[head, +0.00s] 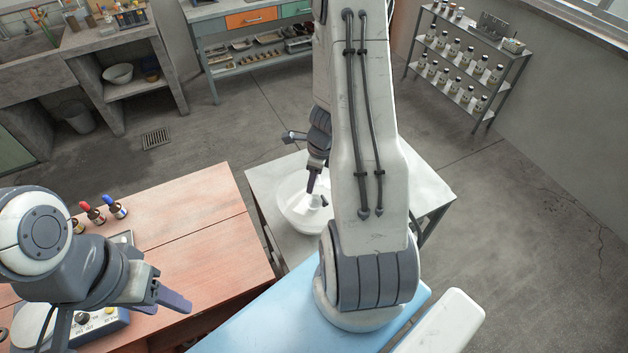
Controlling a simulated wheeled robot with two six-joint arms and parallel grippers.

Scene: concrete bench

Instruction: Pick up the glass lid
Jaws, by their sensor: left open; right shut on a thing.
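A pale, see-through round thing that looks like the glass lid (290,205) is at the small grey-white table, partly hidden behind my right arm. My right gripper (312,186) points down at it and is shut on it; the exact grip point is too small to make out. Whether the lid touches what is under it, I cannot tell. My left gripper (172,298) is open and empty above the reddish wooden bench at the lower left, well away from the lid.
The grey-white table (425,190) is clear to the right of my arm. Small dropper bottles (93,212) and a device with knobs (100,325) are on the reddish bench (190,215). A bottle rack (465,65) stands at the back right. A blue surface (265,325) lies in front.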

